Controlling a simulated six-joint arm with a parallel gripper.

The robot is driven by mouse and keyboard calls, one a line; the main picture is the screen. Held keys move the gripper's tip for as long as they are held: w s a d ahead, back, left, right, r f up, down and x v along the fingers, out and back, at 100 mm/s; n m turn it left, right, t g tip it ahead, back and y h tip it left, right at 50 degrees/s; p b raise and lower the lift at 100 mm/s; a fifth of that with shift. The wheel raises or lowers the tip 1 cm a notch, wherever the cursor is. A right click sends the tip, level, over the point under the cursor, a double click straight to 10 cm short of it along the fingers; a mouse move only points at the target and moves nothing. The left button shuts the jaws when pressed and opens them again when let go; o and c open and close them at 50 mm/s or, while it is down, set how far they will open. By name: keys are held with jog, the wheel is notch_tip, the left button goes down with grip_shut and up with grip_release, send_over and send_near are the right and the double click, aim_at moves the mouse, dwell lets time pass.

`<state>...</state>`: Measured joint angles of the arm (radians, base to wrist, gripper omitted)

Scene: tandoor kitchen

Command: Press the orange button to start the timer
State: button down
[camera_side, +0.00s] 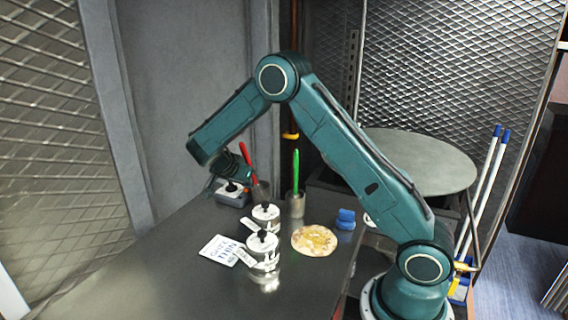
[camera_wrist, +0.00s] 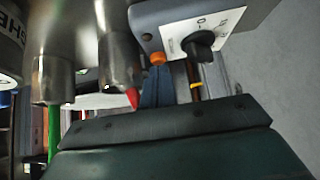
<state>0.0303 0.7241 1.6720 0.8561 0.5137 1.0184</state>
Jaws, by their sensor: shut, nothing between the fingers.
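The timer is a blue-grey box (camera_side: 231,199) with a white face and a black knob, at the back left of the table in the side view. It also shows at the top of the wrist view (camera_wrist: 148,18), with its black knob (camera_wrist: 198,45). The orange button (camera_wrist: 157,58) sticks out beside the knob in the wrist view; I cannot make it out in the side view. My gripper (camera_side: 238,180) is shut and empty, just above the timer.
A metal cup (camera_wrist: 117,62) with a red-handled tool (camera_side: 246,154) stands close beside the timer. Another cup (camera_side: 295,205) holds a green-handled tool (camera_side: 296,170). Two lidded canisters (camera_side: 263,262), a printed card (camera_side: 219,251), a flatbread (camera_side: 314,240) and a blue object (camera_side: 346,219) lie nearer.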

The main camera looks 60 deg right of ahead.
jog(key=shift+s+a+f, duration=0.1)
jog(key=shift+f, duration=1.05)
jog(key=v, duration=1)
jog(key=shift+w+r, duration=0.25)
jog(key=shift+r, duration=0.25)
jog(key=shift+r, duration=0.1)
